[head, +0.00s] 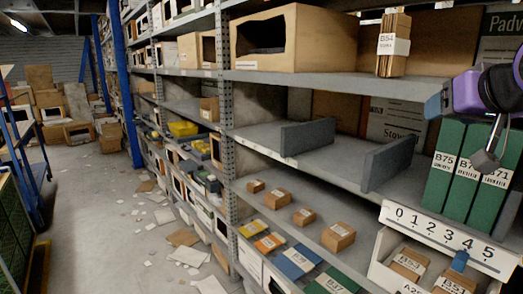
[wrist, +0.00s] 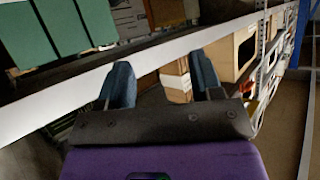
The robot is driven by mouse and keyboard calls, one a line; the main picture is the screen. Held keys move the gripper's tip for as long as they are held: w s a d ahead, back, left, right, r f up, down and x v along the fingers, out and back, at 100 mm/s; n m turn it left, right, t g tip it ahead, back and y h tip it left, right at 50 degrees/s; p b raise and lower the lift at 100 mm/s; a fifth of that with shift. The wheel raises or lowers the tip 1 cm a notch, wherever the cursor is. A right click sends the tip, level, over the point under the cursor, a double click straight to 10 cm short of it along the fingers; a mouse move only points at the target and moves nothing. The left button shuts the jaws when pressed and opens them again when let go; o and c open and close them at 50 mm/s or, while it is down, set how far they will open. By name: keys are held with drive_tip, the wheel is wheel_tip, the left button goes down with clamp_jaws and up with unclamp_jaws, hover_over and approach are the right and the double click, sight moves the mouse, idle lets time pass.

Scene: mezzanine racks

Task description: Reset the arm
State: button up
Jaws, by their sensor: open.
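My arm's purple end enters at the right edge of the head view. My gripper (head: 461,132) is open, one finger to the left and one hanging lower, in front of the green binders (head: 447,165). In the wrist view my gripper (wrist: 164,82) shows two blue-grey fingers spread apart with nothing between them. The green binders (wrist: 68,28) are at the upper left there. I cannot tell how far the fingers are from the shelf.
The shelf edge (wrist: 160,62) crosses behind the fingers. Grey dividers (head: 307,138) stand on the middle shelf, small cartons (head: 338,236) below. A white bin (head: 385,251) and numbered strip (head: 440,232) are at lower right. The aisle floor (head: 95,215) has scattered papers.

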drive_tip(key=s+a+f+n+g, duration=0.1)
drive_tip(key=s+a+f+g, duration=0.1)
drive_tip(key=s+f+g, duration=0.5)
drive_tip(key=s+f, duration=0.4)
drive_tip(key=s, duration=0.3)
drive_tip(key=shift+s+n+y, duration=0.15)
drive_tip(key=shift+n+y, duration=0.15)
drive_tip(key=shift+a, duration=0.1)
